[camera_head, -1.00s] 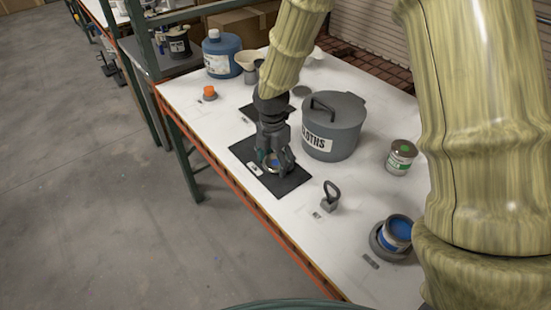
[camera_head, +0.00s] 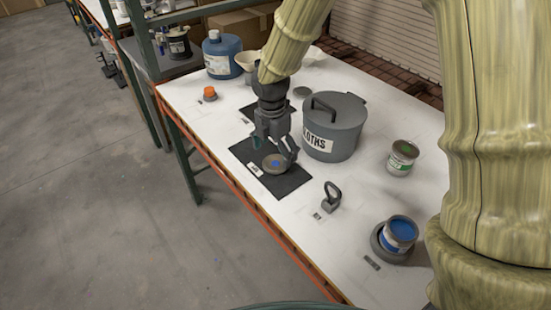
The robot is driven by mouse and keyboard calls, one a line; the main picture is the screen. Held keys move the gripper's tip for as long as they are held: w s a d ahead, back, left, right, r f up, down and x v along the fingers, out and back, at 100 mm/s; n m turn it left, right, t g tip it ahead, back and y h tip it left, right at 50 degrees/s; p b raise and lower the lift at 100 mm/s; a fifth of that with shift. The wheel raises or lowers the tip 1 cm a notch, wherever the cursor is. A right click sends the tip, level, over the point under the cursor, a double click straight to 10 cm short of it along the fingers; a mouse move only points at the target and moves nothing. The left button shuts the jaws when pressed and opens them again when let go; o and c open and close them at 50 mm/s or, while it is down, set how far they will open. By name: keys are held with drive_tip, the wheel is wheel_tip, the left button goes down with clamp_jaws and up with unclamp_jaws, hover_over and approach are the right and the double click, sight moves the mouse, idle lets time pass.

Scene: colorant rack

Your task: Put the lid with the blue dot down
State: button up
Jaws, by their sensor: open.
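The lid with the blue dot (camera_head: 275,164) lies on the near black mat (camera_head: 287,187), its blue dot facing up. My gripper (camera_head: 275,150) is open just above and around the far side of the lid, with one finger at each side. From this view I cannot tell whether a finger still touches the lid. The open can of blue paint (camera_head: 398,235) stands on a round grey base at the lower right.
A grey pot marked "CLOTHS" (camera_head: 333,138) stands close right of my gripper. A green-labelled can (camera_head: 402,158), a grey ring-handled tool (camera_head: 331,197), an orange-topped item (camera_head: 210,94) and a blue jug (camera_head: 221,54) stand around. The white table's front edge (camera_head: 236,193) is near the mat.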

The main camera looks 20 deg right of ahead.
sight(274, 165)
wheel_tip(274, 165, up, 8)
drive_tip(key=shift+a+b, duration=0.2)
drive_tip(key=shift+b, duration=0.25)
drive_tip(key=shift+s, duration=0.1)
